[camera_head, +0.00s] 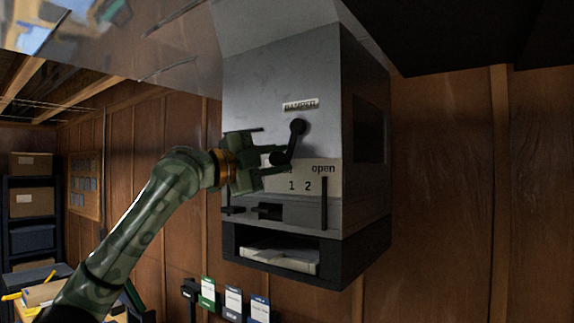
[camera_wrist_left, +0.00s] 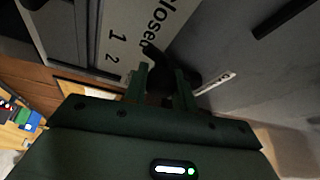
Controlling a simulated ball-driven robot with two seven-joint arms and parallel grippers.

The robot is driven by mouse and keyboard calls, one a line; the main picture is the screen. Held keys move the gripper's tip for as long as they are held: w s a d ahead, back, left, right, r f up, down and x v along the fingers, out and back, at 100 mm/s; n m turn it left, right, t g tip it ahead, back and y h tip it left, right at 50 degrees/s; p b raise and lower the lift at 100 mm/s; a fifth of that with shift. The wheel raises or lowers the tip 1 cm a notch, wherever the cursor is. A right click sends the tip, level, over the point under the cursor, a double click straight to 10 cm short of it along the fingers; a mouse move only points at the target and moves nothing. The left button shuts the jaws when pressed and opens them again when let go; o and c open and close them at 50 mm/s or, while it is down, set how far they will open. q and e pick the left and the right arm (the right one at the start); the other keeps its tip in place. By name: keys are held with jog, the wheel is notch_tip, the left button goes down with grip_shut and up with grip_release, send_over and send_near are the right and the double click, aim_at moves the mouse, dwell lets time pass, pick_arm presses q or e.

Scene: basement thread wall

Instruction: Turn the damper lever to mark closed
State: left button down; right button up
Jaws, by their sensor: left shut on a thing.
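The damper lever (camera_head: 290,143) is a black handle on the grey duct box, under a DAMPER label (camera_head: 300,104). It slants down and left from its pivot. My left gripper (camera_head: 274,158) is shut on the lever's lower end. In the left wrist view, the black lever (camera_wrist_left: 158,60) shows at the fingertips of the left gripper (camera_wrist_left: 160,92). The pale scale plate (camera_head: 300,178) reads 1, 2 and open in the head view, where the gripper mostly hides its left side. The wrist view shows the closed mark (camera_wrist_left: 165,22). My right gripper is in neither view.
The duct box (camera_head: 262,75) juts from a wooden wall, with dark slots and an open shelf (camera_head: 280,262) below. Hanging cards (camera_head: 233,303) are under it. A shelf rack (camera_head: 33,200) and a cluttered desk (camera_head: 45,295) stand at left.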

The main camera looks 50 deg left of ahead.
pick_arm(q)
jog(key=m, duration=0.1)
jog(key=a+r+m+g+p, duration=0.1)
jog(key=shift+s+a+m, duration=0.2)
jog(key=shift+a+m, duration=0.05)
jog(key=shift+m, duration=0.05)
jog(key=shift+s+a+r+m+g+p, duration=0.15)
jog(key=shift+a+r+m+g+p, duration=0.35)
jog(key=shift+m+p, duration=0.55)
jog(key=shift+a, duration=0.15)
jog(key=c, duration=1.1)
grip_release()
jog(key=shift+c, duration=0.2)
